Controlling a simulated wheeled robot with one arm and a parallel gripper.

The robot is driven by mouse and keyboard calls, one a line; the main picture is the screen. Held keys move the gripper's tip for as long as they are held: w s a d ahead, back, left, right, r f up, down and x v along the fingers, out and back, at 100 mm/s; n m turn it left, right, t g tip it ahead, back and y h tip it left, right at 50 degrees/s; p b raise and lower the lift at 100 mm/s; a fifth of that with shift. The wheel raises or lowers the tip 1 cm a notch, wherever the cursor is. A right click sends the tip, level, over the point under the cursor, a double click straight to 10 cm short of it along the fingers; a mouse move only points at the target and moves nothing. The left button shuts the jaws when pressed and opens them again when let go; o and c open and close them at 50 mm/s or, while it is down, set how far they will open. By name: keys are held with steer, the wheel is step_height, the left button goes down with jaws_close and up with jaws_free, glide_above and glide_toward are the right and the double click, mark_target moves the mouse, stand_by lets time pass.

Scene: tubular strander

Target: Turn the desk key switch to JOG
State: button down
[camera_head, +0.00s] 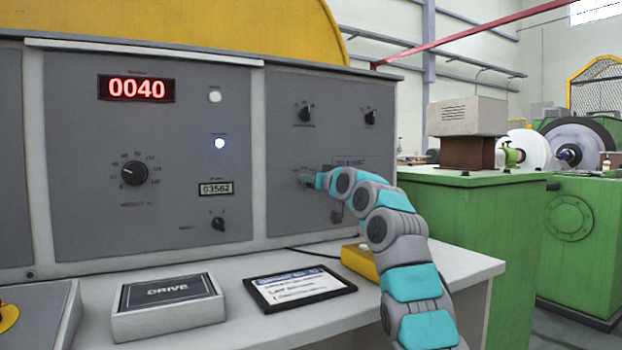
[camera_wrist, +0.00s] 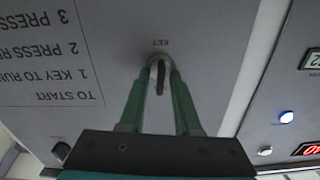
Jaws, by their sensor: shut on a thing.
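The key switch (camera_wrist: 160,63) sits on the grey desk panel, below the small label "KEY", which appears upside down in the wrist view. It has a round light metal collar and a dark narrow key between my fingers. My gripper (camera_wrist: 158,80) has two green fingers shut on the key, one on each side. In the head view my gripper (camera_head: 309,177) reaches the right panel and mostly hides the switch. The JOG marking cannot be read, so I cannot tell which position the key is in.
A "TO START" instruction plate (camera_wrist: 45,55) is beside the switch. The left panel holds a red display reading 0040 (camera_head: 137,88), a knob (camera_head: 134,172) and a lit lamp (camera_head: 219,143). A DRIVE box (camera_head: 168,305), a framed card (camera_head: 299,287) and a yellow box (camera_head: 360,262) lie on the desk.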

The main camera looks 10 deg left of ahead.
steer(key=shift+n, duration=0.7)
steer(key=c, duration=1)
jaws_free()
steer(key=shift+a, duration=0.1)
steer(key=shift+o, duration=0.2)
steer(key=b+v, duration=0.2)
steer(key=v, duration=0.5)
steer(key=shift+s+d, duration=0.25)
steer(key=shift+s, duration=0.1)
steer(key=shift+s, duration=0.1)
